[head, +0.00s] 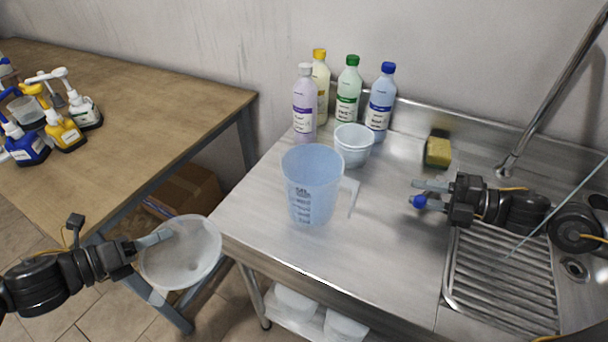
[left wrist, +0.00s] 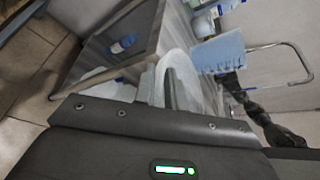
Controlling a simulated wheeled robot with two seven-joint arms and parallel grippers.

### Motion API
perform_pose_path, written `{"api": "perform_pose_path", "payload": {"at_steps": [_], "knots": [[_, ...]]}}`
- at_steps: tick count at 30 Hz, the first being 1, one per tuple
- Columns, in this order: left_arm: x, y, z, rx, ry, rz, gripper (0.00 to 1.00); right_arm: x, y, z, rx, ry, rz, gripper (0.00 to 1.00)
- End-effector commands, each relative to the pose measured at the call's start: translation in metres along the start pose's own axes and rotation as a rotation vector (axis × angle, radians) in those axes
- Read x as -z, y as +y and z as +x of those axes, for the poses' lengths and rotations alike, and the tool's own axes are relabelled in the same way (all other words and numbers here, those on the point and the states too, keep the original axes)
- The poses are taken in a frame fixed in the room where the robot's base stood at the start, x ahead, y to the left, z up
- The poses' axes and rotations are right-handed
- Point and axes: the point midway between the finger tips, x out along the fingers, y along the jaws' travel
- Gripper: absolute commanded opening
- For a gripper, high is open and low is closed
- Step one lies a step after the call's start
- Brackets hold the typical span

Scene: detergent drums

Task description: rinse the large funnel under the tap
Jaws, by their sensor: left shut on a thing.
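The large funnel (head: 200,262) is whitish and translucent, its wide mouth facing up. My left gripper (head: 158,238) is shut on its rim and holds it in front of the gap between the two tables. The funnel (left wrist: 178,62) also shows in the left wrist view, partly hidden by a finger. The tap (head: 550,92) is a slanting metal pipe at the back right; its upper end is out of view. My right gripper (head: 424,193) is above the steel counter, left of the sink. A small blue piece is at its fingertips; I cannot tell whether it is gripped.
Several bottles (head: 304,110) and a sponge (head: 438,150) are behind. The ribbed drainboard (head: 500,280) is at right. Pump containers (head: 62,130) stand on the wooden table (head: 150,90).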

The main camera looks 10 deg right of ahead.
Motion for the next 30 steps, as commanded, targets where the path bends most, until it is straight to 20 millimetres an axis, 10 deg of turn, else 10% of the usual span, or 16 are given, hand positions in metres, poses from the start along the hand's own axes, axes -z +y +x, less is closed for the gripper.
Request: {"api": "perform_pose_path", "payload": {"at_steps": [16,24,30], "knots": [[0.000,0.000,0.000,0.001,0.000,0.000,0.00,0.001,0.001,0.014,0.002,0.002,-0.001,0.33],[0.000,0.000,0.000,0.001,0.000,0.000,0.00,0.001,0.000,0.014,0.002,0.002,-0.001,0.00],[0.000,0.000,0.000,0.001,0.000,0.000,0.00,0.001,0.000,0.014,0.002,0.002,0.000,0.00]]}}
